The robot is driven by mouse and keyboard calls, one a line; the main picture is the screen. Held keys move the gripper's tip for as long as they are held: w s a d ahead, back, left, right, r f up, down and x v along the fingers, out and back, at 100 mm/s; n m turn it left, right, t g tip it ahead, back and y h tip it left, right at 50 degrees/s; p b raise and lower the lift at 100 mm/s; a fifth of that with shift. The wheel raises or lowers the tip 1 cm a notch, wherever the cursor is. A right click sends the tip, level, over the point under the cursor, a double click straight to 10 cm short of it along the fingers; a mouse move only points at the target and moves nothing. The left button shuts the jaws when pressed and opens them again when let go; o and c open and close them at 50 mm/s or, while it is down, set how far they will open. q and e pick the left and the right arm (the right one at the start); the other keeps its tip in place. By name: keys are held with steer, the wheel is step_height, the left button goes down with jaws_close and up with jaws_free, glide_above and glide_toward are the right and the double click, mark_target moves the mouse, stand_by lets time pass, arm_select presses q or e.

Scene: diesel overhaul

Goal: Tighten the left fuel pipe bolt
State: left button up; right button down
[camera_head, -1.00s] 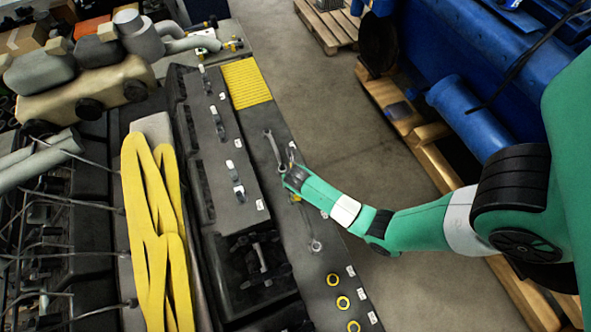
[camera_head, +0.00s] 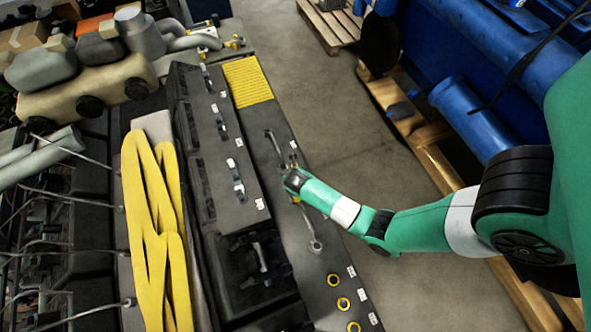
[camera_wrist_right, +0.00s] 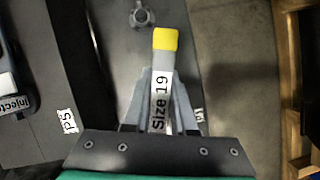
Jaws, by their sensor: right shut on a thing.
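My right gripper (camera_wrist_right: 160,100) is shut on a tool with a yellow end, a wrench marked "Size 19" (camera_wrist_right: 161,85). In the head view my right gripper (camera_head: 290,180) is low over the dark strip that carries tools. Another wrench (camera_head: 274,146) lies on that strip just beyond it, and a metal ring end (camera_head: 315,246) shows on the nearer side. Thin fuel pipes (camera_head: 60,253) run along the engine at the left of the head view. I cannot pick out the left fuel pipe bolt. My left gripper is not in view.
The dark tool strip (camera_head: 345,276) holds several yellow rings and white labels. A yellow strap (camera_head: 152,235) lies left of the black panel (camera_head: 228,190). Bare floor (camera_head: 345,135) lies to the right, then wooden pallets (camera_head: 440,160) and a blue engine (camera_head: 455,55).

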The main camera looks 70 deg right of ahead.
steer(key=m+g, duration=0.1)
steer(key=m, duration=0.3)
steer(key=m+g, duration=0.1)
steer(key=m, duration=0.1)
steer(key=m+g+b, duration=0.1)
steer(key=shift+s+a+f+m, duration=0.1)
steer(key=shift+s+f+m, duration=0.05)
steer(key=shift+s+m, duration=0.15)
steer(key=m+g+b, duration=0.1)
steer(key=m, duration=0.1)
steer(key=m+g, duration=0.1)
steer(key=m, duration=0.1)
steer(key=shift+s+f+m+y+b, duration=0.15)
steer(key=shift+s+m+y+b, duration=0.05)
steer(key=shift+m+y+b, duration=0.2)
steer(key=shift+s+a+m+g+y+b, duration=0.15)
steer(key=shift+m+g+y+b, duration=0.2)
steer(key=shift+m, duration=0.65)
steer(key=shift+s+m+g+y, duration=0.15)
steer(key=shift+m+g+y, duration=0.15)
steer(key=shift+m, duration=0.9)
steer(key=shift+a+r, duration=0.1)
steer(key=shift+r, duration=0.1)
